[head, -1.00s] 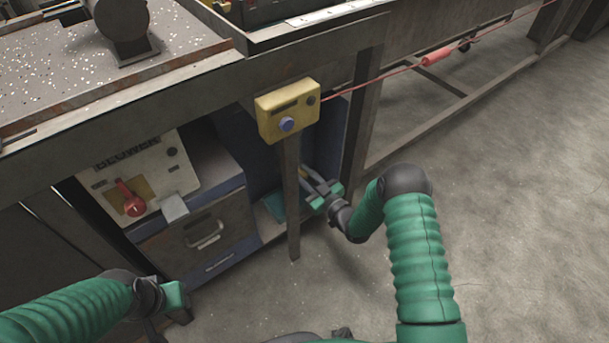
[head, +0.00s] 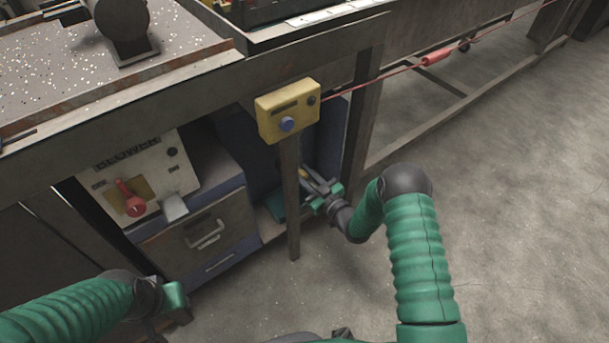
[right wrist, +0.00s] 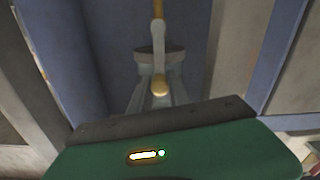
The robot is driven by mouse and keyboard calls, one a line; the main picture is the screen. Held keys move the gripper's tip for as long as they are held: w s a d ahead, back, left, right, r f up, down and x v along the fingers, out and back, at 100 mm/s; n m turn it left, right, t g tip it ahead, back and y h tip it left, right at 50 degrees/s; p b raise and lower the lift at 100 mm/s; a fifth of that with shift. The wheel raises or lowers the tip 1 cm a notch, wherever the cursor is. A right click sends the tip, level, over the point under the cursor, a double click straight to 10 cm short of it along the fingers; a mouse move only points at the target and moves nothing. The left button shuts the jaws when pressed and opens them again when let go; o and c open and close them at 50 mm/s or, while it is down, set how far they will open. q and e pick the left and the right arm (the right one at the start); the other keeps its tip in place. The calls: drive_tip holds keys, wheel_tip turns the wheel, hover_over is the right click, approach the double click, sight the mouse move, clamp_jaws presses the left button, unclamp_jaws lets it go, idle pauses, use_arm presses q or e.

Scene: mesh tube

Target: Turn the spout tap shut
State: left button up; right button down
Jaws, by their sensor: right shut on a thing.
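My right gripper (head: 309,181) reaches in there from the right and is shut on the tap.
A yellow box with a blue button (head: 288,108) tops a thin post (head: 291,205) just left of my right gripper. A blower panel with a red switch (head: 130,200) and a drawer unit (head: 205,235) stand left. Open floor (head: 520,220) lies right.

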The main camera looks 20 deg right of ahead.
drive_tip(key=shift+d+f, duration=0.1)
idle(0.5)
drive_tip(key=w+d+f+m+b, duration=0.2)
drive_tip(key=d+f+m, duration=0.4)
drive_tip(key=m, duration=1.2)
drive_tip(key=shift+w+d+f+b, duration=0.2)
drive_tip(key=shift+d+f+b, duration=0.3)
drive_tip(key=shift+b, duration=0.3)
drive_tip(key=shift+a+f, duration=0.1)
drive_tip(key=c, duration=1.2)
unclamp_jaws()
drive_tip(key=shift+f, duration=0.1)
drive_tip(key=shift+c, duration=0.2)
